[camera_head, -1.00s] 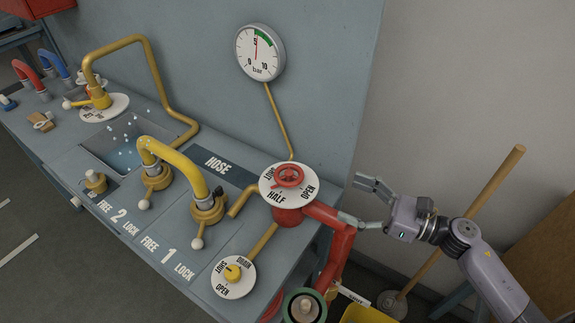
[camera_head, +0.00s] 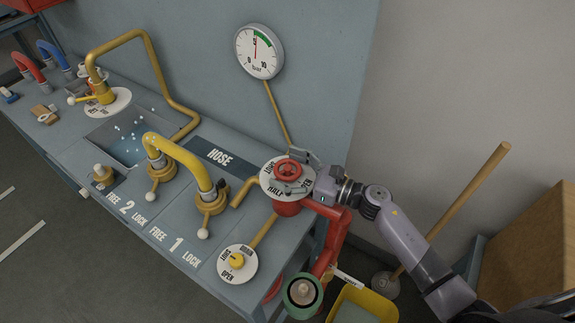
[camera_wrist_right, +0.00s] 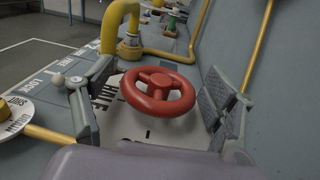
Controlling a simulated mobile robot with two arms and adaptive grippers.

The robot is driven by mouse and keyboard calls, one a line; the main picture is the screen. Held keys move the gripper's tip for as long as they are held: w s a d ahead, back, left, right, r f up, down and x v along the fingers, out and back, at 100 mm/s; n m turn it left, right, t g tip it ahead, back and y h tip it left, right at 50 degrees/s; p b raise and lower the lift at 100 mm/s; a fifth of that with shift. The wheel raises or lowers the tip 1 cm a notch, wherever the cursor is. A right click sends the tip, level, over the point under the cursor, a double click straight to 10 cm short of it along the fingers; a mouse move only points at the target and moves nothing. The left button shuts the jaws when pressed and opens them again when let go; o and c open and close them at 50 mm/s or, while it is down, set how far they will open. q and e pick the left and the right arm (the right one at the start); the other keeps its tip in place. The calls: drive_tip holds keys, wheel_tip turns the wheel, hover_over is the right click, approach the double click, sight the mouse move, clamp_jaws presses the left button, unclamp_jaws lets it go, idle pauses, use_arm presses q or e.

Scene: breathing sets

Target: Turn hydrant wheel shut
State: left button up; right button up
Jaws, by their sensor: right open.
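In the right wrist view the wheel (camera_wrist_right: 158,92) stands between the two spread fingers, with a gap on both sides. The gripper partly hides the plate's lettering. My left gripper is not in view.
A pressure gauge (camera_head: 259,51) hangs on the wall panel behind. A yellow hose tap (camera_head: 205,170) and a drain dial (camera_head: 237,264) are left of the hydrant. A wooden pole (camera_head: 460,200) and a yellow bucket (camera_head: 362,306) stand at the right.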

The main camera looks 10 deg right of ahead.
drive_tip(key=shift+c, duration=0.6)
drive_tip(key=c, duration=1.1)
